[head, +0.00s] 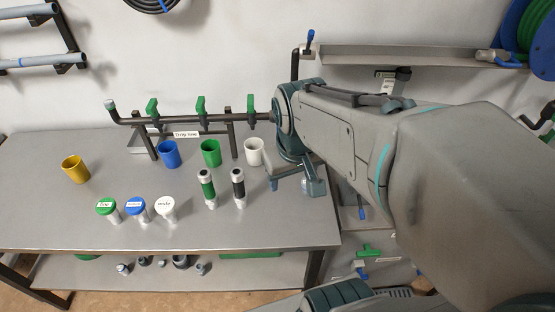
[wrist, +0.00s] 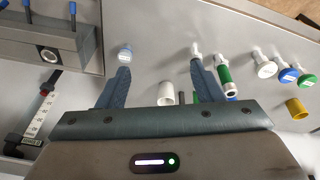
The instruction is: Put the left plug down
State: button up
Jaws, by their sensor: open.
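In the wrist view the piece (wrist: 124,54) shows just beyond the tip of the left finger. My gripper (wrist: 160,78) is open, with nothing between its fingers. I cannot tell whether the left finger touches the piece. The finger hides its lower part. The drip line pipe (head: 183,119) with green valves runs along the back of the bench. A grey end piece (head: 110,104) sits at its left end.
A green-banded cylinder (head: 207,188) and a black-banded one (head: 238,188) stand left of my gripper. White (head: 254,152), green (head: 211,153), blue (head: 168,154) and yellow (head: 75,169) cups stand behind. Labelled capped pieces (head: 136,207) stand further left. The bench front (head: 250,232) is clear.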

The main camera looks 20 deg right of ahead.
jog(key=shift+s+a+r+m+t+y, duration=0.1)
jog(key=shift+s+a, duration=0.15)
jog(key=shift+s, duration=0.35)
jog(key=shift+s+a+m+t+y, duration=0.1)
jog(key=shift+s+a, duration=0.2)
jog(key=shift+s, duration=0.3)
jog(key=shift+s+a+r+m+t+y, duration=0.1)
jog(key=shift+s+a, duration=0.15)
jog(key=shift+s, duration=0.35)
